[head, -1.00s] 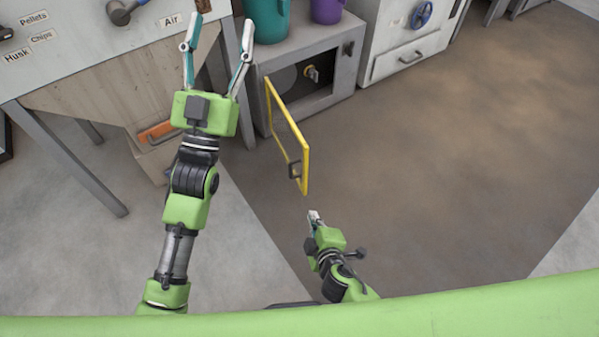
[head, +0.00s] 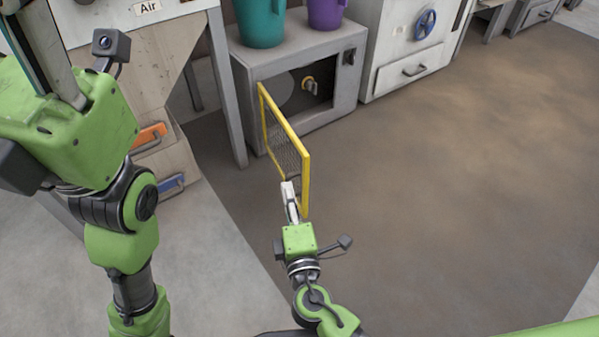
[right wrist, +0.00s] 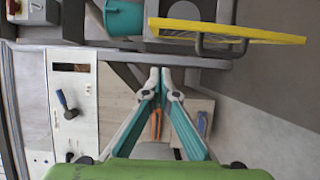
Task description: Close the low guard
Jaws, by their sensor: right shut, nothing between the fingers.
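The low guard (head: 305,172) is a yellow-framed mesh door. It stands swung out from the left side of the opening in a low grey cabinet (head: 347,85). My right gripper (head: 288,186) is shut and empty, at the left face of the guard near its free end. Whether it touches cannot be told. In the right wrist view the guard (right wrist: 190,27) crosses the upper right, with its dark handle (right wrist: 222,48) beside the frame and apart from the closed fingertips. My left gripper (head: 65,105) is large at the upper left, its fingertips out of frame.
Teal (head: 260,22) and purple (head: 325,12) containers stand on top. A white cabinet with a blue handwheel (head: 425,23) is to the right. A table leg (head: 228,90) stands left. Floor right of the guard is clear.

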